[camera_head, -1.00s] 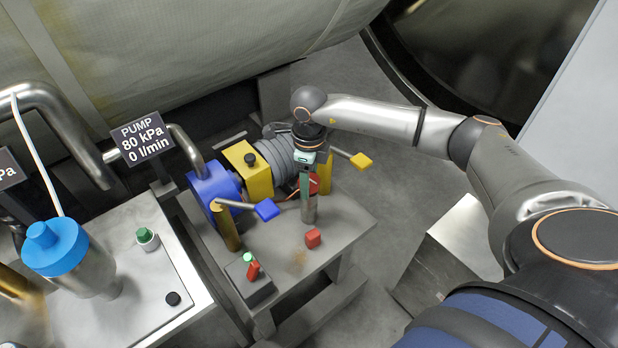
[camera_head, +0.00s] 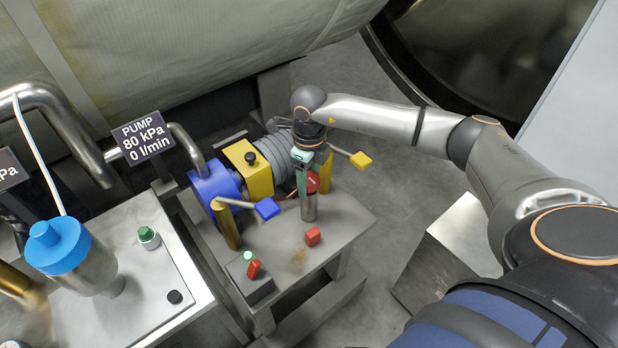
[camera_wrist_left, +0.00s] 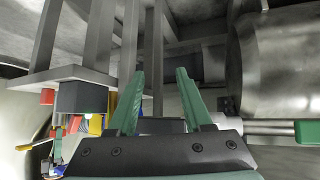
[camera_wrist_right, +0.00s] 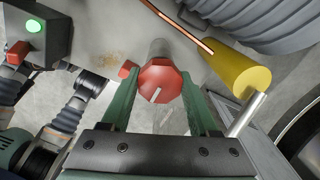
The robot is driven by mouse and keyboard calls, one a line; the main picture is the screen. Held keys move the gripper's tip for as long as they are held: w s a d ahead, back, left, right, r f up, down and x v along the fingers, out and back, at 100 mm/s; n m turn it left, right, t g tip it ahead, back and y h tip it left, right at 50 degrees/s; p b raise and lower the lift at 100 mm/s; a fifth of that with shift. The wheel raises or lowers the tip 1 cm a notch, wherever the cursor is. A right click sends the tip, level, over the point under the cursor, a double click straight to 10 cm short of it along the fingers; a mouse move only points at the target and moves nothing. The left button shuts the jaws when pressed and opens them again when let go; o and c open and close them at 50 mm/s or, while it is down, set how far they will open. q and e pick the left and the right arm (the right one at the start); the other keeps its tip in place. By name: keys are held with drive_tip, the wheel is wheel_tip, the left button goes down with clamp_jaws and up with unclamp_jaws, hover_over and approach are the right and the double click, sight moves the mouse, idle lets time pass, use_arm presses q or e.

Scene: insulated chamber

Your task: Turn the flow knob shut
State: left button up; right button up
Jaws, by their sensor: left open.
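The flow knob appears to be the red, many-sided knob (camera_wrist_right: 160,82) with a white line, on top of a grey post in the right wrist view. It also shows in the head view (camera_head: 313,184), partly hidden by my right gripper. My right gripper (camera_wrist_right: 160,78) is open, with one green finger on each side of the knob. A narrow gap seems to remain beside it, though contact is hard to judge. My left gripper (camera_wrist_left: 159,74) is open and empty in its wrist view, below the bench level, and is not in the head view.
A blue lever (camera_head: 267,209) and a yellow lever (camera_head: 361,160) flank the knob. A red block (camera_head: 313,236) and a switch box (camera_head: 252,286) with a green light sit on the bench (camera_head: 350,222). The pump sign (camera_head: 144,136) reads 80 kPa, 0 l/min.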

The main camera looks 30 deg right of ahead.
sight(309, 177)
drive_tip(key=o, duration=0.4)
drive_tip(key=shift+o, duration=0.2)
drive_tip(key=shift+r, duration=0.1)
wheel_tip(309, 177, up, 12)
drive_tip(key=shift+r+p, duration=0.2)
drive_tip(key=shift+p, duration=0.1)
idle(0.4)
